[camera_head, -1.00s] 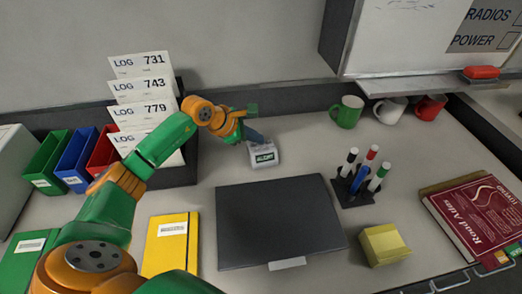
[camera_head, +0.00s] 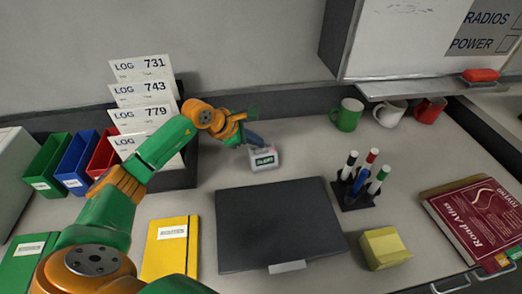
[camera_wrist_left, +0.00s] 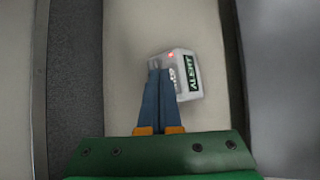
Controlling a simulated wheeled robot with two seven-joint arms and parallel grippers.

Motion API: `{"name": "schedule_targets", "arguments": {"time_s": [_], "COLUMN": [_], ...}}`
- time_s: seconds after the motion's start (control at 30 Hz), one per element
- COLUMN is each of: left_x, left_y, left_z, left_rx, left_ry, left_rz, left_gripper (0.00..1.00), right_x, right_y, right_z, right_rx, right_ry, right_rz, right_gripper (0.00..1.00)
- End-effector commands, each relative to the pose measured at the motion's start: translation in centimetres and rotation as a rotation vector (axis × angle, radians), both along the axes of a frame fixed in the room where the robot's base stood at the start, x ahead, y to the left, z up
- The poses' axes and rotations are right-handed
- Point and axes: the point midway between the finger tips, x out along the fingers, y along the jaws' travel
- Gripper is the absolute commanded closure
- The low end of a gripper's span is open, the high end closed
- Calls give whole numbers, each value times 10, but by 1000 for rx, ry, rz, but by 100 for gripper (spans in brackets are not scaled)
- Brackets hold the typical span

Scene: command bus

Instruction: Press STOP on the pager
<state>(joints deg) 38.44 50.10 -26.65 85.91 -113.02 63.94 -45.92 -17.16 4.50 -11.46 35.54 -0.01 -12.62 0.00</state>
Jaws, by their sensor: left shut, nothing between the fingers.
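The pager (camera_head: 266,160) is a small pale grey box with a dark label on its front. It stands on the desk behind the black folder. In the left wrist view the pager (camera_wrist_left: 189,88) shows a red spot on its top, near the fingertips, and a dark label with green lettering. My left gripper (camera_head: 258,144) is shut and empty, its blue fingers pointing down at the pager's top. In the left wrist view the fingertips (camera_wrist_left: 160,73) overlap the pager's left part and hide some of its top. Whether they touch it I cannot tell. My right gripper is out of view.
A black folder (camera_head: 280,225) lies in front of the pager. A log rack (camera_head: 178,178) stands at left beneath my left arm. A pen holder (camera_head: 353,195) and a green mug (camera_head: 346,115) stand to the right. Desk around the pager is clear.

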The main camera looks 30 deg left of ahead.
Motion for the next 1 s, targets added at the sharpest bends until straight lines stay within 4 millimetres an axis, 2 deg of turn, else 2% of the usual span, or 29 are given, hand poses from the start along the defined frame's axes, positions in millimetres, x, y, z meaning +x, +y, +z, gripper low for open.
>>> {"name": "schedule_targets", "arguments": {"time_s": [0.83, 1.0], "left_x": [0, -1], "left_y": [0, 0], "left_z": [0, -6], "left_rx": [0, 1], "left_ry": [0, 0], "left_rz": [0, -1], "left_gripper": [100, 100], "right_x": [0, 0], "right_y": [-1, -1], "right_z": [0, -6], "right_rx": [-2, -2], "right_ry": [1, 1], "right_rz": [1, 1], "right_gripper": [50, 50]}}
